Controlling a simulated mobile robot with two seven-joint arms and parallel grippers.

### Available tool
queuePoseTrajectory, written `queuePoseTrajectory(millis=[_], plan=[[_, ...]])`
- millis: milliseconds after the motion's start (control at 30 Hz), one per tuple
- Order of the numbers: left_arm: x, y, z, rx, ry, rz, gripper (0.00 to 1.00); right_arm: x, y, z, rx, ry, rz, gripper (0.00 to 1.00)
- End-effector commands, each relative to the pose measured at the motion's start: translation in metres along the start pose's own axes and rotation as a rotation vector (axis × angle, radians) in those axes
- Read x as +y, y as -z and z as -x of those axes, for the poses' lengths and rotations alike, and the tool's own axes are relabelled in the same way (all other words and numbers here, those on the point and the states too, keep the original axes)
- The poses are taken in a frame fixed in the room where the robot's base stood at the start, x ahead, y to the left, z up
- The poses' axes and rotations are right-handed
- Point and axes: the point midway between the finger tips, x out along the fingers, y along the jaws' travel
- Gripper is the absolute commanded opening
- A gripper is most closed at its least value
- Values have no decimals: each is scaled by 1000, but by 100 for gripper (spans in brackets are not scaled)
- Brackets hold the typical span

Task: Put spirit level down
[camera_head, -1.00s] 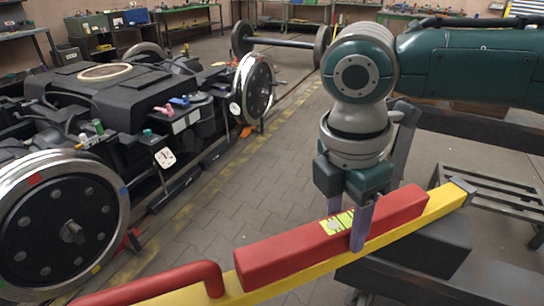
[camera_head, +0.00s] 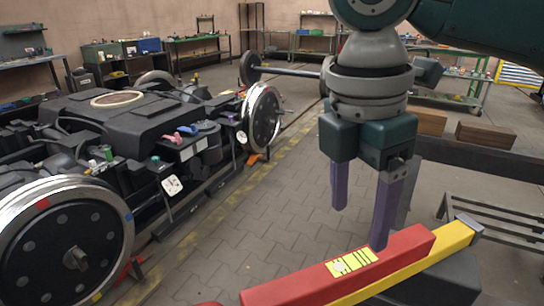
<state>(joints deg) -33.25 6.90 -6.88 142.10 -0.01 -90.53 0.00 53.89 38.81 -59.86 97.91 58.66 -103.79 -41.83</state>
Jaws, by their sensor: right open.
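My left gripper is not in view.
A dark bogie with large steel wheels (camera_head: 68,245) fills the left. A loose wheelset (camera_head: 290,70) stands behind it. A low metal frame (camera_head: 500,225) is at the right. Workbenches (camera_head: 205,45) line the back. The paved floor between bogie and arm is clear.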

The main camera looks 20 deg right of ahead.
Motion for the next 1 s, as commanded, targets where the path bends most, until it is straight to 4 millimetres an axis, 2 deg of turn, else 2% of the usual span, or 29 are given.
queuePoseTrajectory(millis=[100, 267, 367, 467, 600, 700, 767, 833, 1000], plan=[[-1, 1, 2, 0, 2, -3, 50, 0, 0, 19, 1, -2, 0, 75], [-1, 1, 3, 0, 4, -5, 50, -2, 6, 26, 10, -3, 0, 75], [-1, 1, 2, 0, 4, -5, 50, -11, 27, 13, 54, -17, -16, 75], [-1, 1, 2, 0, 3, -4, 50, -28, 62, -6, 147, -44, -79, 75], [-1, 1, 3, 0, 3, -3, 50, -56, 106, -25, 318, -80, -291, 75], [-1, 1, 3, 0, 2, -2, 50, -75, 119, -33, 414, -89, -512, 75], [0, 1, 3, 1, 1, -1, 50, -86, 117, -38, 450, -91, -667, 75], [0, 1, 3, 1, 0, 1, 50, -100, 107, -45, 467, -95, -852, 75], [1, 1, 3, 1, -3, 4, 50, -135, 64, -60, 412, -125, -1225, 75]])
